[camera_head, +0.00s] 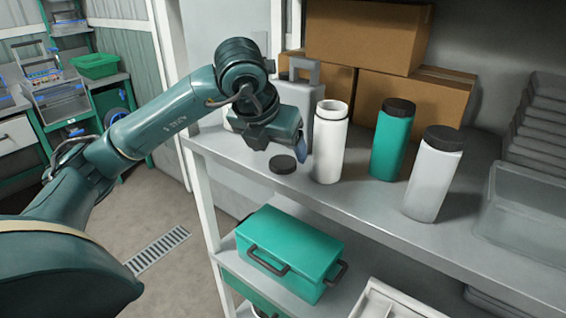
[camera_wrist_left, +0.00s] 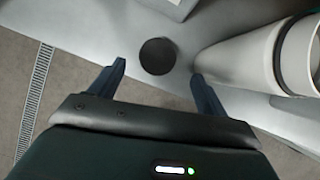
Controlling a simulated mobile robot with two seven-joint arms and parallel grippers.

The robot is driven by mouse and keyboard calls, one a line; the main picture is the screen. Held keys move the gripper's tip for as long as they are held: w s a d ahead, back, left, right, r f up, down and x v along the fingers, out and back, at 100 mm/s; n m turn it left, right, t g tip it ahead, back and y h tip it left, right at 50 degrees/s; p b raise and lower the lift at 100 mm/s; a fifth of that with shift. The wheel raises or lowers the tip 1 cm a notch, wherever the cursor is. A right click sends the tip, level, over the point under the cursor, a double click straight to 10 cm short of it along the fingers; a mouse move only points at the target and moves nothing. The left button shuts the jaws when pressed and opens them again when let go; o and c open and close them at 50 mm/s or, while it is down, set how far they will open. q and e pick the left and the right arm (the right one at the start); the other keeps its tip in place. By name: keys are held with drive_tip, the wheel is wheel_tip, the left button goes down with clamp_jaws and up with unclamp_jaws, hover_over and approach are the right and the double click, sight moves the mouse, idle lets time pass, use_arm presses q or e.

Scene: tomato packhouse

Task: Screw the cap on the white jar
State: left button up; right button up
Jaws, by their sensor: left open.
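The white jar (camera_head: 329,146) stands upright and uncapped on the shelf, with its mouth open. It also shows at the right of the left wrist view (camera_wrist_left: 245,57). The black cap (camera_head: 283,164) lies flat on the shelf to the left of the jar, near the front edge. In the left wrist view the cap (camera_wrist_left: 157,56) is ahead of and between the fingertips, apart from both. My left gripper (camera_head: 295,150) is open and empty above the cap, beside the jar; its fingertips also show in the wrist view (camera_wrist_left: 158,72). My right gripper is not in view.
A green bottle (camera_head: 389,145) and a grey bottle (camera_head: 432,178), both black-capped, stand right of the jar. Cardboard boxes (camera_head: 365,38) are behind. A clear bin (camera_head: 525,225) is at the right. A green toolbox (camera_head: 290,245) sits on the lower shelf.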

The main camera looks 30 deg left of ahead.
sight(282, 162)
use_arm(q)
drive_tip(key=x, duration=0.4)
drive_tip(key=shift+a+p, duration=0.15)
drive_tip(key=shift+p, duration=0.25)
drive_tip(key=c, duration=1.1)
